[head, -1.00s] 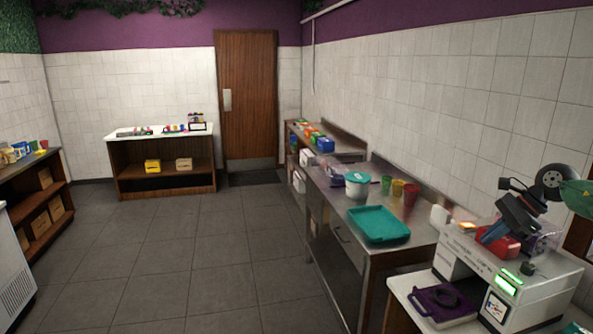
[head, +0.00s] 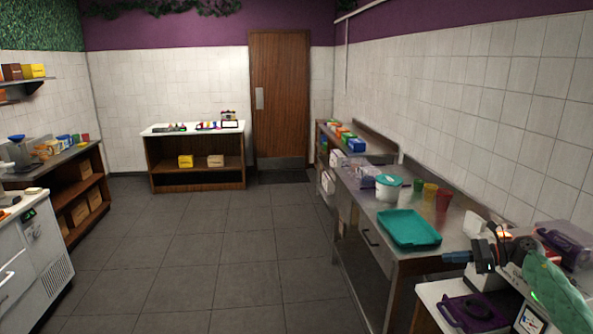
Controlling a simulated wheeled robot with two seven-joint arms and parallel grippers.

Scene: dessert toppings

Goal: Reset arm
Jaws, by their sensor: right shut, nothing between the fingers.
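My right gripper (head: 457,257) is at the lower right of the head view. It is shut and empty, with its fingers pointing left, above the near end of the counter area. It is close to the white machine (head: 530,318) with a green display, which my arm partly hides. My left gripper is not in view.
A teal tray (head: 409,229) lies on the steel counter (head: 375,217), with a lidded tub (head: 388,188) and coloured cups (head: 430,194) behind it. A purple item (head: 473,313) sits low at the right. A white freezer (head: 35,260) stands left. The middle floor is clear.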

